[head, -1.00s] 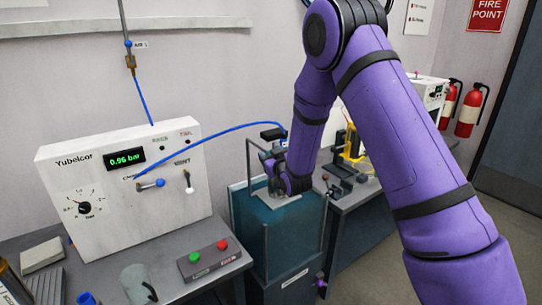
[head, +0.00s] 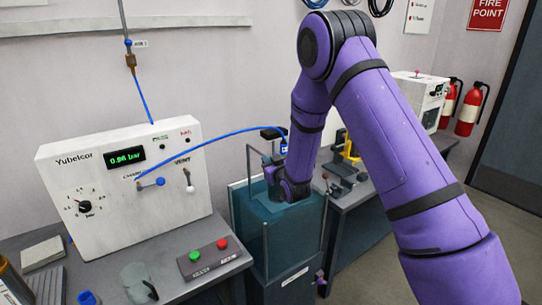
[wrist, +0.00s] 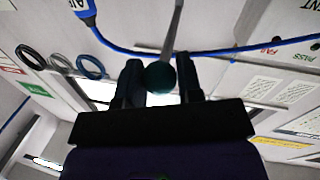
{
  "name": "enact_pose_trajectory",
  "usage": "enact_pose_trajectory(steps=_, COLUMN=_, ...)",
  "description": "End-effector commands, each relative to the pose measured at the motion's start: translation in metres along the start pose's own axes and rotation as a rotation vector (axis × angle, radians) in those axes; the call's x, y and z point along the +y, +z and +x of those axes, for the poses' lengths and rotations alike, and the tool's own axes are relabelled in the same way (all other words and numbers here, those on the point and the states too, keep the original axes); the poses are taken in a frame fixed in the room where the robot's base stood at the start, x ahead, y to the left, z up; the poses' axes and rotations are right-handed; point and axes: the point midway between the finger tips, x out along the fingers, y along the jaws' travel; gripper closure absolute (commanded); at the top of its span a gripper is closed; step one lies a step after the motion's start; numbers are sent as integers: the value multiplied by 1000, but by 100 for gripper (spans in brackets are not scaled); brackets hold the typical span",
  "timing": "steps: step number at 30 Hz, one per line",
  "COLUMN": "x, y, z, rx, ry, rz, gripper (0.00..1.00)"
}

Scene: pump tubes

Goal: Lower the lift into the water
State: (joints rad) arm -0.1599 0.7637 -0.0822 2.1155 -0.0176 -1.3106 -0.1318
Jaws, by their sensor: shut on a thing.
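The water tank (head: 290,235) is a clear box of dark teal water beside the bench. The lift's thin grey rod frame (head: 248,165) stands up from it at the left. My gripper (head: 271,174) is low over the tank's opening. In the wrist view my gripper (wrist: 160,82) is shut on a dark green ball knob (wrist: 160,76), with a grey rod (wrist: 173,30) running from it. The lower part of the lift is hidden by the water and my wrist.
A white Yubelcor panel (head: 115,175) reads 0.96 bar. A blue hose (head: 225,131) arches from it to behind the tank. A box with green and red buttons (head: 209,258) and a clear jug (head: 138,283) are on the left bench. More equipment (head: 350,165) stands behind right.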

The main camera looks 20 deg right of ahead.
Motion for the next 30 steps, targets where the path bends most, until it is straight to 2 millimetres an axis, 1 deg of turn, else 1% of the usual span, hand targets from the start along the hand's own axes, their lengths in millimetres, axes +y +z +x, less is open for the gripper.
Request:
enact_pose_trajectory(steps=1, x=-2, y=12, z=-1, rx=-9, ry=-1, rz=0, gripper=100)
enact_pose_trajectory(steps=9, x=-12, y=63, z=-2, rx=-11, ry=-2, rz=0, gripper=100)
enact_pose_trajectory(steps=18, x=-22, y=112, z=-2, rx=-10, ry=-2, rz=0, gripper=100)
enact_pose_trajectory(steps=24, x=-26, y=133, z=-2, rx=-8, ry=-2, rz=0, gripper=100)
enact_pose_trajectory(steps=30, x=-29, y=145, z=-2, rx=-8, ry=-2, rz=0, gripper=100)
